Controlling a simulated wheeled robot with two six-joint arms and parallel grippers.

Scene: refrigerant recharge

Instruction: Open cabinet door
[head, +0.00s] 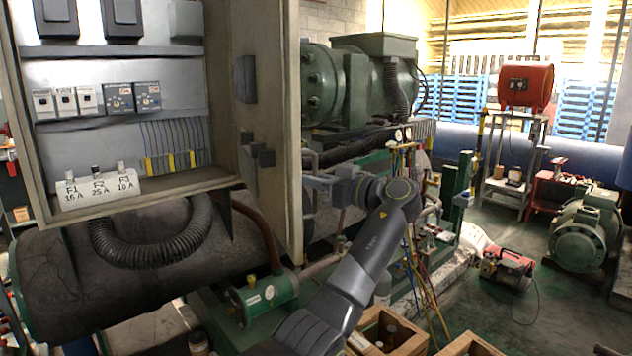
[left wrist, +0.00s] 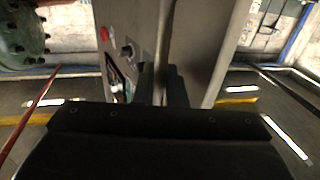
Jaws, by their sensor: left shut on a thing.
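The grey electrical cabinet (head: 35,180) stands at the left of the head view, with its inside showing. Its door (head: 268,70) stands swung wide open at the cabinet's right side, inner face toward me. My left gripper (head: 318,183) is at the outer side of the door, partly hidden by the door's edge. In the left wrist view the door's outer face (left wrist: 205,50) carries a red button, a knob and a dark panel. There my left gripper (left wrist: 163,85) is shut around a narrow upright handle (left wrist: 164,35). My right gripper is not in view.
A dark tank (head: 150,265) with a ribbed hose lies below the cabinet. A green compressor (head: 385,70) stands behind the door. Wooden crates (head: 395,330) and coloured hoses are low in front, near my arm. Open floor (head: 500,315) lies to the right.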

